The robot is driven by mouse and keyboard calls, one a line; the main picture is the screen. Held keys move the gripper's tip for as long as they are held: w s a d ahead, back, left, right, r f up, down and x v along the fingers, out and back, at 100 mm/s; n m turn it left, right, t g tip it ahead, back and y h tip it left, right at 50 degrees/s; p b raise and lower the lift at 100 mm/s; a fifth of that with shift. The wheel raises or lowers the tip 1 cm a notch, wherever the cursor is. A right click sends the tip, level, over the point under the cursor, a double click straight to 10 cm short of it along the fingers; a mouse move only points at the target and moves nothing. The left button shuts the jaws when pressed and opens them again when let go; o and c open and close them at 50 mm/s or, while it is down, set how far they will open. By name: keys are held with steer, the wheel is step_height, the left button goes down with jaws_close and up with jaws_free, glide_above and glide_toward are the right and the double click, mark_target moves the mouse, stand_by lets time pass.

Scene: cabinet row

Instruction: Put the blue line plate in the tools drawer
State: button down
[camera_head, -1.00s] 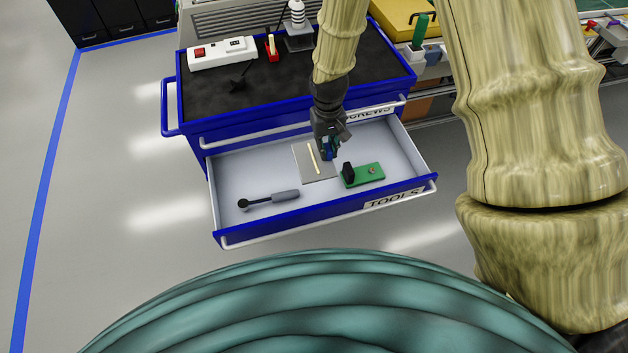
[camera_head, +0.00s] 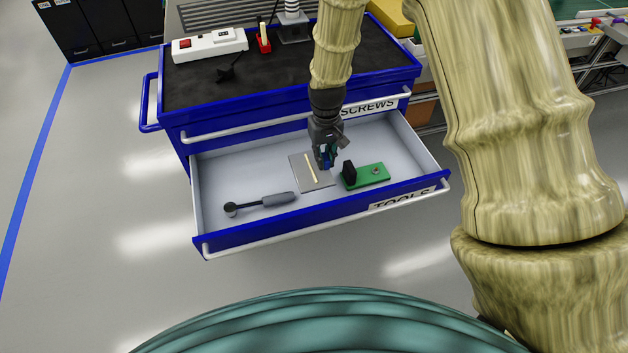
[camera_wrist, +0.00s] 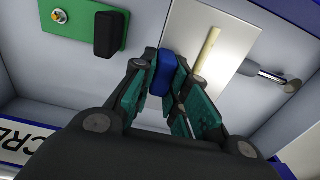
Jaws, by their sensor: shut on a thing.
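The tools drawer (camera_head: 290,222) is pulled open. A thin grey plate (camera_head: 303,182) with a cream bar on it is inside, near the drawer's middle; the bar also shows in the wrist view (camera_wrist: 208,50). My gripper (camera_head: 327,161) is low in the drawer at the plate's right edge. In the wrist view my fingers are shut on a small blue block (camera_wrist: 162,70) at the edge of the plate (camera_wrist: 190,30). The block looks like the plate's grip, but the fingers hide the join. I cannot tell whether the plate touches the drawer floor.
A green plate (camera_head: 373,177) with a black block lies close to the right of my gripper. A grey-handled ratchet (camera_head: 265,201) lies at the drawer's left front. The shut screws drawer (camera_head: 290,122) is above. Floor in front is clear.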

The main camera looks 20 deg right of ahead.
steer(key=shift+f, duration=5)
steer(key=c, duration=1.4)
jaws_free()
steer(key=shift+f, duration=0.1)
step_height(320, 180, up, 12)
steer(key=shift+r, duration=0.15)
